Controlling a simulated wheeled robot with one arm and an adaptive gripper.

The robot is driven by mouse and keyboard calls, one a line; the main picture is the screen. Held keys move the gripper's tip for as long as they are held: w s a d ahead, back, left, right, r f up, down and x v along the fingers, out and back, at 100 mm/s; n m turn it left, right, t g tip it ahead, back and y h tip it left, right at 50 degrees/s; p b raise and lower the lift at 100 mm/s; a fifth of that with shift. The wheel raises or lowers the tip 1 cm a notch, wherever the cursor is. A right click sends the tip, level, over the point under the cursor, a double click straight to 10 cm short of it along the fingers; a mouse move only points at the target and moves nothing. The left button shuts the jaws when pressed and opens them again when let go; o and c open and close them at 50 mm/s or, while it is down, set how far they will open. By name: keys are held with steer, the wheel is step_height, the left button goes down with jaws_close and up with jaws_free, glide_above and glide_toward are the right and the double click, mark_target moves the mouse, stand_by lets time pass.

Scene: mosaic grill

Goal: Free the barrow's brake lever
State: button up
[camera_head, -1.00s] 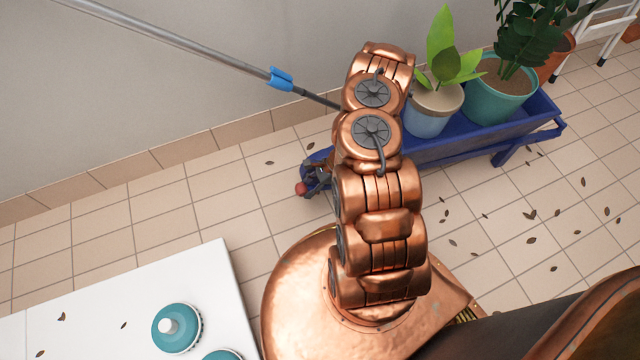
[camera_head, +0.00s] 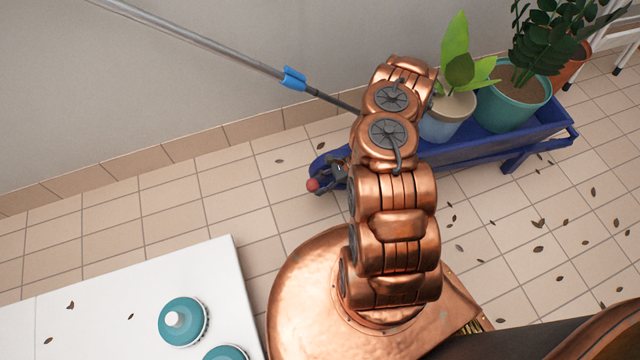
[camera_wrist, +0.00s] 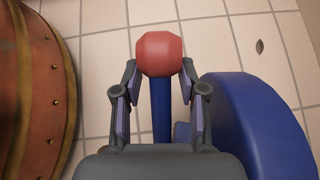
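The blue barrow (camera_head: 450,152) stands along the wall with potted plants on it. Its brake lever is a blue rod with a red knob (camera_head: 313,185) at the barrow's left end, beside the wheel. In the wrist view the red knob (camera_wrist: 160,53) and the blue lever rod (camera_wrist: 161,110) lie between the two fingers of my gripper (camera_wrist: 159,70). The fingers are spread, with clear gaps beside the rod. Their tips are close to either side of the knob; I cannot tell whether they touch it. In the head view my gripper (camera_head: 335,174) is small and partly hidden by my arm.
The blue wheel part (camera_wrist: 255,125) is close to the right finger. A pole with a blue clip (camera_head: 293,78) slants across the wall behind my arm. A white table (camera_head: 90,300) with teal-lidded items (camera_head: 182,322) is at lower left. Tiled floor with dry leaves is otherwise open.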

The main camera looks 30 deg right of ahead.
mark_target(320, 184)
steer(key=shift+o, duration=1)
steer(key=shift+r, duration=5)
